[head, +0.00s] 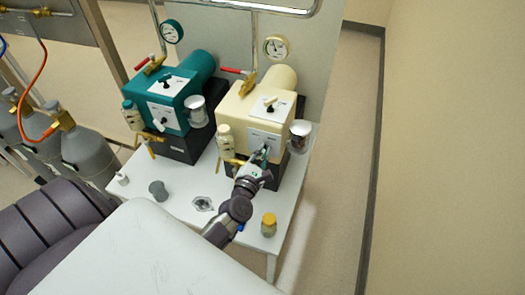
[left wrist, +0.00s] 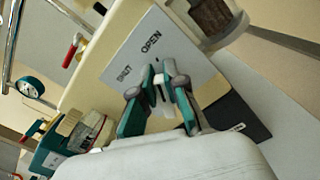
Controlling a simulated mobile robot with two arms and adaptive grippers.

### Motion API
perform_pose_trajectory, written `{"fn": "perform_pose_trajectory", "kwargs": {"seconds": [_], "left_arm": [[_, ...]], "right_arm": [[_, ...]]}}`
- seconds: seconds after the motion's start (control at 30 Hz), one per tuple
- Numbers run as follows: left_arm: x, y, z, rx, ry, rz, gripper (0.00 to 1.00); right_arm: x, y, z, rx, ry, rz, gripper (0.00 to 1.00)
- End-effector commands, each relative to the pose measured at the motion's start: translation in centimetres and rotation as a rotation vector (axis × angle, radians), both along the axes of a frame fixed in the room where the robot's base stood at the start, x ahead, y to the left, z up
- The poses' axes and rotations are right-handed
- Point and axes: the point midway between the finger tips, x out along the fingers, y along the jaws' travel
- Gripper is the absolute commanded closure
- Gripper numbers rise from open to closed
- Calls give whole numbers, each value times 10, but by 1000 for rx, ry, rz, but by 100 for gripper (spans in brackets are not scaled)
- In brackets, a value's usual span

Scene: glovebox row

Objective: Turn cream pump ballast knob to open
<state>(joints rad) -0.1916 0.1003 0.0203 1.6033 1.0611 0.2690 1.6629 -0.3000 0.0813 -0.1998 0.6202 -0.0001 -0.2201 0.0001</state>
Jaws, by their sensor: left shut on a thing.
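The cream pump (head: 240,112) stands on a white table with a dark base. Its lower front plate (head: 265,138) shows in the left wrist view (left wrist: 185,58) with the words SHUT and OPEN. My left gripper (head: 262,156) reaches the front of this plate. In the left wrist view its teal-padded fingers (left wrist: 160,88) are closed in on the ballast knob, below the two words. The knob is mostly hidden between the fingers, so its pointing direction cannot be told. My right gripper is not in view.
A teal pump (head: 178,95) stands left of the cream one. A metal canister (head: 299,136) sits right of the gripper. A yellow-capped jar (head: 268,225), a grey cup (head: 158,190) and a small metal piece (head: 203,203) are on the table (head: 180,208). Gas cylinders (head: 88,155) stand left.

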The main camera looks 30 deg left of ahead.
Motion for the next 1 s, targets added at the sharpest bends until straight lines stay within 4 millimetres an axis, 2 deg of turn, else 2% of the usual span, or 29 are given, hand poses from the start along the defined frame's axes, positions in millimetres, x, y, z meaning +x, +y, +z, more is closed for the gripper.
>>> {"fn": "perform_pose_trajectory", "kwargs": {"seconds": [0.2,0.23,0.37,0.73,0.87,1.0], "left_arm": [[0,0,0,3,1,-1,100],[0,0,0,3,1,-1,84],[0,0,0,2,1,-1,62],[-5,-1,-1,1,2,-1,62],[-23,-6,-1,0,3,-2,62],[-53,-13,-2,0,5,-2,62]], "right_arm": [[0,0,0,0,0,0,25],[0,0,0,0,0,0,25],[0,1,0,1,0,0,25],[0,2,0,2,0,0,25],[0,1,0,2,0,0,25],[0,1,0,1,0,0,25]]}}
